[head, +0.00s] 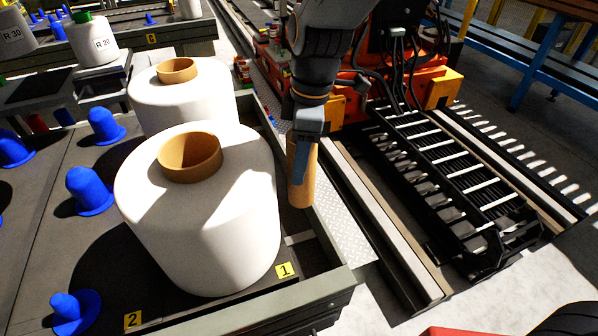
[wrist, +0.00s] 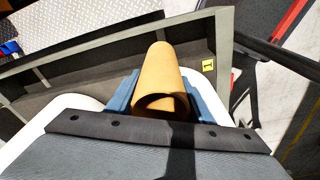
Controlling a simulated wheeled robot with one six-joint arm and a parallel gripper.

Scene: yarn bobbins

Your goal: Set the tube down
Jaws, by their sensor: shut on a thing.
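The brown cardboard tube (head: 301,185) hangs upright below my gripper (head: 307,150), at the right side of the bobbin table. In the wrist view the tube (wrist: 165,75) sits between the two blue fingers of my gripper (wrist: 160,95), which is shut on it. Its open end faces the camera. In the head view the tube is just right of the nearest white yarn bobbin (head: 200,225). I cannot tell whether it touches the bobbin or the table. Its side behind the finger is hidden.
A second white bobbin (head: 185,98) stands behind the first. Several blue pegs (head: 88,190) stand free on the dark table top at the left. The table's raised rim (head: 335,258) runs along the right. A black slatted rack (head: 455,180) lies on the floor beyond.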

